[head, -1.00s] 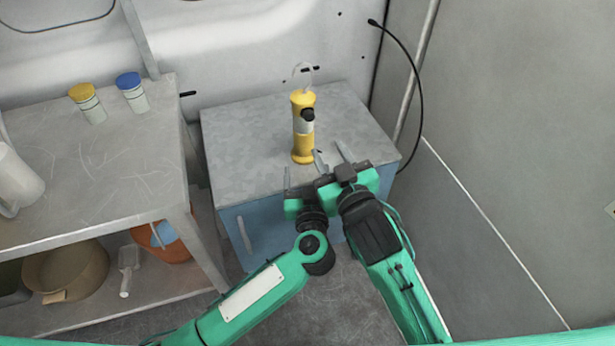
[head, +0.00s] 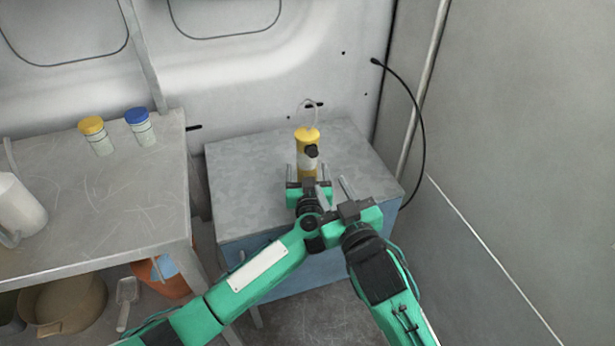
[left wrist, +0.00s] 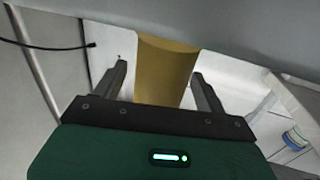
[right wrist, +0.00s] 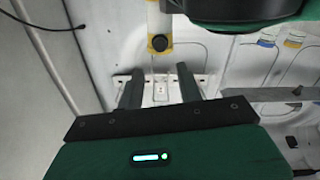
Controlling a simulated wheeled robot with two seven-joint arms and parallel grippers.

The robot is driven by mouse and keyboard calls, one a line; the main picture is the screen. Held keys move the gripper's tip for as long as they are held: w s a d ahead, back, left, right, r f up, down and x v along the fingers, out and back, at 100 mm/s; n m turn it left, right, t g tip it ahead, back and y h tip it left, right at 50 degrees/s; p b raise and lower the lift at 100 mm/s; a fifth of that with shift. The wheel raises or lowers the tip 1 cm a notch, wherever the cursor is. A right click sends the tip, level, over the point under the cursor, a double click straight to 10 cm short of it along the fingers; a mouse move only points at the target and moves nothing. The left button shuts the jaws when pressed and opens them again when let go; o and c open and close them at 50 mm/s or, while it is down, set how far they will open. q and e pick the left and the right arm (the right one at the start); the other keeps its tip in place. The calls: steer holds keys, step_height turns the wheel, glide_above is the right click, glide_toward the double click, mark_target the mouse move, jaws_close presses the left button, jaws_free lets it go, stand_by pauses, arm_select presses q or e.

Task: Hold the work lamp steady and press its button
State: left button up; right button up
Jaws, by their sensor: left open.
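The work lamp (head: 306,136) stands upright on the grey cabinet top, yellow with a pale band, a dark button (head: 312,151) facing right and a wire loop above. My left gripper (head: 308,170) is open, its fingers on either side of the lamp's lower body, which it partly hides. In the left wrist view the yellow lamp body (left wrist: 165,70) shows between the fingers, with gaps at both sides. My right gripper (head: 335,190) is open and empty, nearer and right of the lamp. In the right wrist view the lamp's black button (right wrist: 159,43) shows beyond the fingers.
The grey-topped cabinet (head: 240,195) has free room left of the lamp. A metal bench (head: 90,205) at left holds a yellow-capped jar (head: 97,136), a blue-capped jar (head: 140,127) and a white jug (head: 18,207). A wall and black cable (head: 421,120) bound the right.

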arm_select(q)
steer(key=shift+c, duration=0.2)
steer(key=c, duration=1.4)
arm_select(e)
jaws_close()
stand_by(0.5)
